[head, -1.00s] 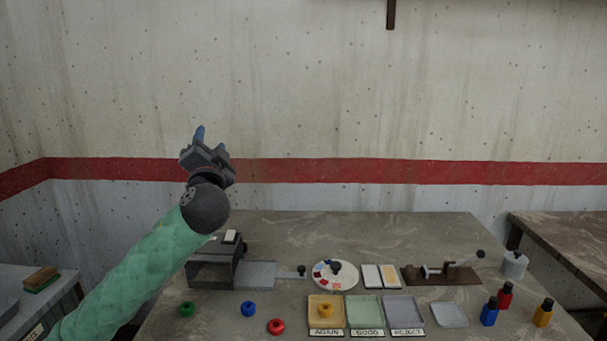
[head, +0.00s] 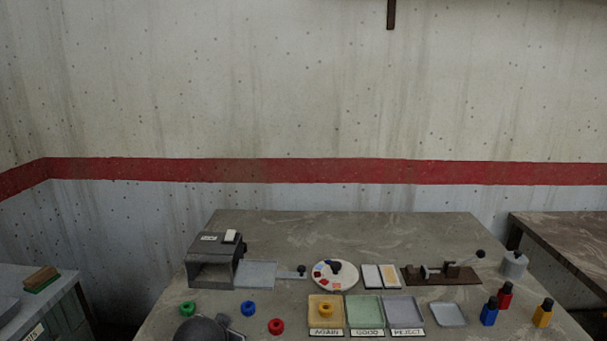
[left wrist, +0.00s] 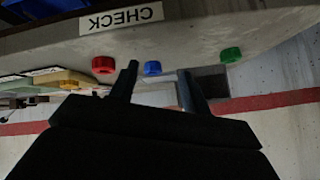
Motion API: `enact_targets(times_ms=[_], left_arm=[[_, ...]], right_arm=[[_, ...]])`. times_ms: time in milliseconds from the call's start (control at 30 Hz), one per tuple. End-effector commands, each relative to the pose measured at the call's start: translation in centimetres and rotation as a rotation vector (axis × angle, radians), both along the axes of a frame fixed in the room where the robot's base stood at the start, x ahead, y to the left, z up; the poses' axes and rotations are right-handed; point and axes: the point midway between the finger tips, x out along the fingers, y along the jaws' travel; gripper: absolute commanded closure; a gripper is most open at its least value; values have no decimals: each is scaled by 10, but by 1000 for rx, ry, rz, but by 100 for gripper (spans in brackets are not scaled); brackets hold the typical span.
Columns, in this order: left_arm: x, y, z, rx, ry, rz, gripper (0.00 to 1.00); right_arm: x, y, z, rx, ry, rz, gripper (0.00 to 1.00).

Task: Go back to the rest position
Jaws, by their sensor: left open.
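In the head view only a dark rounded part of my left arm shows at the bottom edge, partly cut off, near the front of the table (head: 300,225). In the left wrist view my left gripper (left wrist: 157,88) is open, its two dark fingers apart. Nothing is seen held between them. The blue ring (left wrist: 152,68) shows between the fingers in that picture, with the red ring (left wrist: 103,65) to the left and the green ring (left wrist: 231,55) to the right. A CHECK label (left wrist: 121,18) is on the table's front edge. My right gripper is in neither view.
A grey box device (head: 212,262) stands at the table's left. A yellow tray (head: 315,322) holding a yellow ring, a green tray (head: 366,312) and a grey tray (head: 404,312) are at the front. Several small bottles stand at the right. A side table (head: 62,290) is at left.

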Motion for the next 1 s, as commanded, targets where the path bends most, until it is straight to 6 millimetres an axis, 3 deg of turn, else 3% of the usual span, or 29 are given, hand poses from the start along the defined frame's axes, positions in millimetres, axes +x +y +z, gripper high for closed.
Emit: enact_targets(times_ms=[100,367,600,800,1000], left_arm=[[-29,-2,-38,-48,76,13,53],[-94,-2,-110,-116,229,64,53],[-166,-5,-175,-163,386,112,53],[-235,-14,-221,-191,520,139,53],[-295,-20,-252,-201,626,153,53]], right_arm=[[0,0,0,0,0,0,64],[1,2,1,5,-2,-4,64],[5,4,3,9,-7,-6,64],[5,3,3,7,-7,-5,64],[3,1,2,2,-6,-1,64]])
